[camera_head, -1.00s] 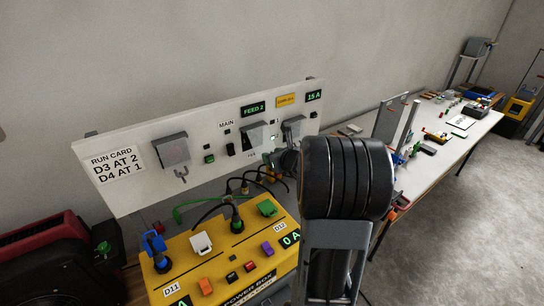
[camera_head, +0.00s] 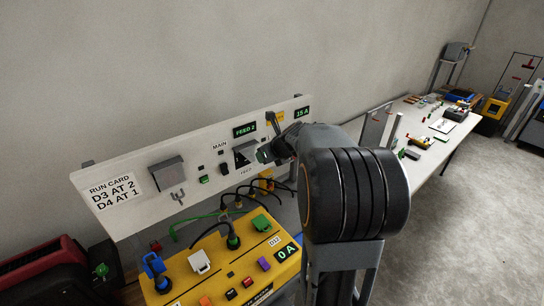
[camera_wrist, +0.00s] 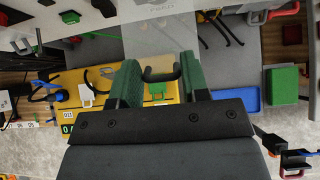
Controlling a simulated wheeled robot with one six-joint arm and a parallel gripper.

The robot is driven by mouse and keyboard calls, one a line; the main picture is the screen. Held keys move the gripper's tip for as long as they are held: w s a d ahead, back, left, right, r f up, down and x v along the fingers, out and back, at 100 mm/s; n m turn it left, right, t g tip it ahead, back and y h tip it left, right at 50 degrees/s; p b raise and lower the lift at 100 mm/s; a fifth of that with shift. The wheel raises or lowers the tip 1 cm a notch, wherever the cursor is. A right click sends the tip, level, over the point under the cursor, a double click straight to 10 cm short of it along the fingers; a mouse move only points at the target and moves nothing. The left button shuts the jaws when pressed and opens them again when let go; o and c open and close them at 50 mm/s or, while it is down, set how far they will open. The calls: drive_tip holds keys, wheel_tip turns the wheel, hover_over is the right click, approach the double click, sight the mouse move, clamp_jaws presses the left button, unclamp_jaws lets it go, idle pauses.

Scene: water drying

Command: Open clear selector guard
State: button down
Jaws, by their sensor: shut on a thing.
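The clear guard (camera_wrist: 150,48) is a see-through plate in the wrist view, with a dark hooked handle (camera_wrist: 161,74) at its near edge. My gripper (camera_wrist: 161,82) has its green fingers on either side of that handle and is shut on it. In the head view my gripper (camera_head: 265,155) is at the white panel (camera_head: 125,213), just right of the dark FEED selector (camera_head: 243,157). The guard's outline and angle are hard to tell there, and my wrist hides part of the panel's right side.
A grey cover (camera_head: 168,173) with a hook is on the panel's left. Below stands the yellow power box (camera_head: 215,270) with coloured plugs and cables. A red and black machine (camera_head: 60,265) is at lower left. A cluttered workbench (camera_head: 455,142) extends right; grey floor lies in front.

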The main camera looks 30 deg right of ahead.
drive_tip(key=shift+w+r+g, duration=0.3)
drive_tip(key=shift+r+g, duration=0.35)
drive_tip(key=shift+g, duration=0.15)
drive_tip(key=shift+a, duration=0.1)
drive_tip(key=c, duration=1)
unclamp_jaws()
drive_tip(key=shift+c, duration=0.2)
drive_tip(key=shift+o, duration=1.4)
drive_tip(key=shift+w+f, duration=0.1)
drive_tip(key=shift+w, duration=0.1)
drive_tip(key=shift+o, duration=0.6)
drive_tip(key=shift+s, duration=0.1)
drive_tip(key=b+v, duration=0.2)
drive_tip(key=v, duration=1.2)
